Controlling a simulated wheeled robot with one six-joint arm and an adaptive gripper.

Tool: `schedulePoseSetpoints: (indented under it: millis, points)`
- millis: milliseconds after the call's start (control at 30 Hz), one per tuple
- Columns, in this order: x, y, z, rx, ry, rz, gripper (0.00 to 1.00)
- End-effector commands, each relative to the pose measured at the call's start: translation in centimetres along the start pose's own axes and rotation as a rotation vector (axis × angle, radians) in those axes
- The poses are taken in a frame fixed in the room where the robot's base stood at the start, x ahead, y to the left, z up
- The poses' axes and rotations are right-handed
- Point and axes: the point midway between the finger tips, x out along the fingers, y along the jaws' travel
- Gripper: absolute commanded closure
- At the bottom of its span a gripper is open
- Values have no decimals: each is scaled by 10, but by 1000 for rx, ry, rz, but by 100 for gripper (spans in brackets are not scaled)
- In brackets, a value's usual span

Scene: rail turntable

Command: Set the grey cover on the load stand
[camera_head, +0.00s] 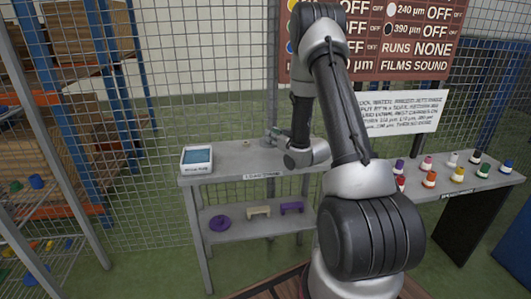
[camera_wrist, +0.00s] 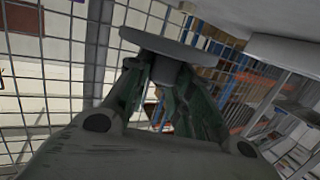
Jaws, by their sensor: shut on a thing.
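In the wrist view my gripper (camera_wrist: 168,80) is shut on a grey cover (camera_wrist: 178,46), a flat disc with a short thick stem between the fingers. The disc is beyond the fingertips. In the head view my gripper (camera_head: 279,136) is small, low over the grey table's back part and partly hidden by my arm; the cover cannot be made out clearly there.
A white device with a blue screen (camera_head: 197,158) stands at the table's left end. The lower shelf holds a purple ring (camera_head: 220,223), a beige block (camera_head: 259,211) and a purple block (camera_head: 292,207). Several coloured bottles (camera_head: 430,179) stand on the right table. Wire mesh fencing (camera_head: 200,95) rises behind.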

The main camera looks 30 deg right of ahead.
Motion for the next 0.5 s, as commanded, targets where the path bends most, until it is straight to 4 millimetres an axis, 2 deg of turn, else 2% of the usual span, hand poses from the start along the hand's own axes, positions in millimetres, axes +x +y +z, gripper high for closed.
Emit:
schedulePoseSetpoints:
  millis: [100,500]
  points:
    - [4,0,20,-1,2,-1,100]
    - [11,0,67,-2,4,-1,100]
